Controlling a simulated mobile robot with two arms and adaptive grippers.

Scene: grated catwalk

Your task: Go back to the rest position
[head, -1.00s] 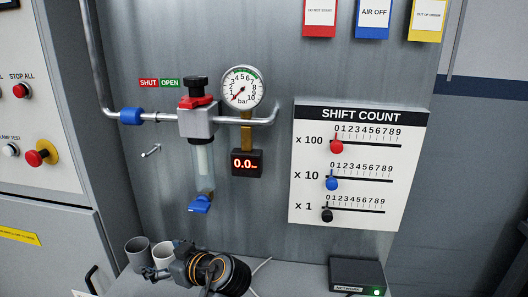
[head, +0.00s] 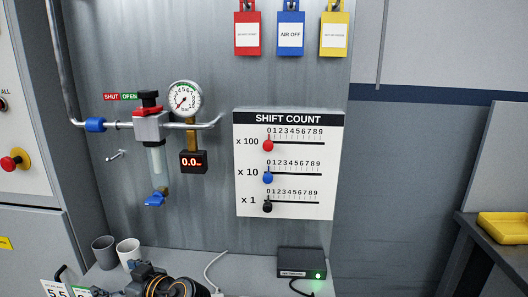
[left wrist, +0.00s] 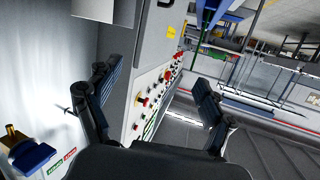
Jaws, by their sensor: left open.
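My left gripper (head: 118,288) is at the bottom edge of the head view, low in front of the counter, partly cut off by the frame. In the left wrist view its two dark fingers (left wrist: 155,82) stand wide apart with nothing between them. It is clear of the wall panel and its fittings. My right gripper is not in view.
Two cups (head: 103,252) and a black box with a green light (head: 301,263) stand on the counter. Above are a valve (head: 150,125), a gauge (head: 185,99) and a SHIFT COUNT board (head: 288,165). A yellow tray (head: 503,226) is at right.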

